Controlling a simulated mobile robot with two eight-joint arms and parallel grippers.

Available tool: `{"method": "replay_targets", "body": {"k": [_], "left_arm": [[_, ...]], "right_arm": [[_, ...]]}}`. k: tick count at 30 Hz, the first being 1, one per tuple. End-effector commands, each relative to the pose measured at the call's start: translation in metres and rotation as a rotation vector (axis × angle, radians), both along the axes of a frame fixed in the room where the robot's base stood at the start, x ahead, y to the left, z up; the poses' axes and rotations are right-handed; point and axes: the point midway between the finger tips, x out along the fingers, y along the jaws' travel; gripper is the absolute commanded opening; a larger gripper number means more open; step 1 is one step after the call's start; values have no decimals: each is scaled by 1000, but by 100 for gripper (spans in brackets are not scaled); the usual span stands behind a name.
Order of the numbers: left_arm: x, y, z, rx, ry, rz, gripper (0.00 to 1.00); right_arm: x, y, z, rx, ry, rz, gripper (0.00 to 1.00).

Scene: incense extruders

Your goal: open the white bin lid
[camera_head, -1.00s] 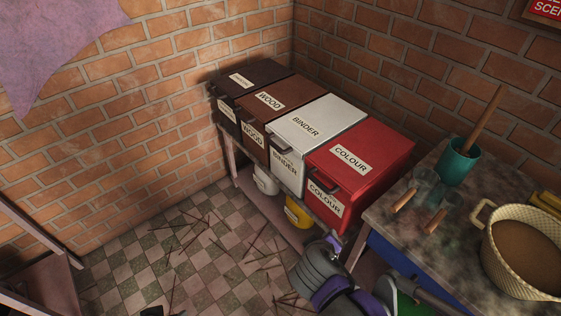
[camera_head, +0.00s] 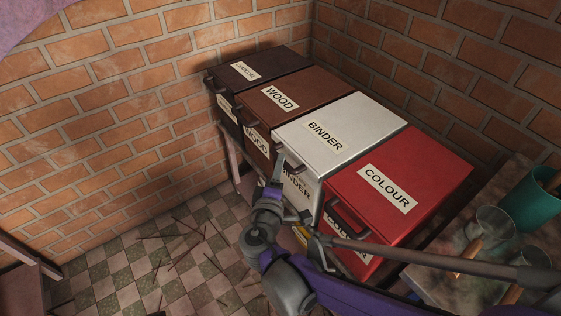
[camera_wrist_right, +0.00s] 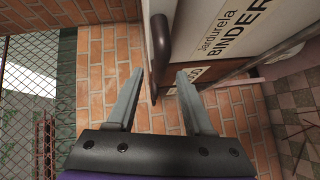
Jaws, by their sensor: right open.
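The white bin lid (camera_head: 365,114), labelled BINDER, lies closed between the brown WOOD bin and the red COLOUR bin. Its dark handle (camera_head: 293,165) is at the front edge of the lid. My right gripper (camera_head: 279,168) is open at the front of the white bin, close to this handle. In the right wrist view the handle (camera_wrist_right: 161,42) shows just beyond and between the spread fingertips of the right gripper (camera_wrist_right: 160,74); I cannot tell whether they touch it. The white bin's front (camera_wrist_right: 212,22) is to the right there. My left gripper is not in view.
The red bin (camera_head: 400,195) is right of the white one, partly behind my right arm. The brown bin (camera_head: 305,90) and a darker bin (camera_head: 280,62) stand left. A table (camera_head: 450,285) with cups is at the right. Brick walls close off the back.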

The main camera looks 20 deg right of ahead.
Motion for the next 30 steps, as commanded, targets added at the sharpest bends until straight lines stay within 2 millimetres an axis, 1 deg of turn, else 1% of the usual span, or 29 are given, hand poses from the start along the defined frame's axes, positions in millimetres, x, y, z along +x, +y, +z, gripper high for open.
{"method": "replay_targets", "body": {"k": [1,3,7,11,18,20,24,27,30], "left_arm": [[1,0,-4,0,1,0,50],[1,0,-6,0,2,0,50],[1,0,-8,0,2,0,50],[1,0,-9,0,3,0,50],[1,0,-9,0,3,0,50],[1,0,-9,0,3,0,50],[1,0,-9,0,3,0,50],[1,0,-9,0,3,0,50],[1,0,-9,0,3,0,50]], "right_arm": [[9,-5,-3,0,0,-2,52],[18,-9,-4,0,1,-3,52],[29,-14,-5,1,0,-2,52],[33,-15,-5,1,0,0,52],[33,-15,-5,1,0,1,52],[33,-15,-5,1,0,1,41],[33,-15,-5,1,0,0,16],[33,-15,-5,1,0,0,0],[33,-15,-5,1,0,0,0]]}}
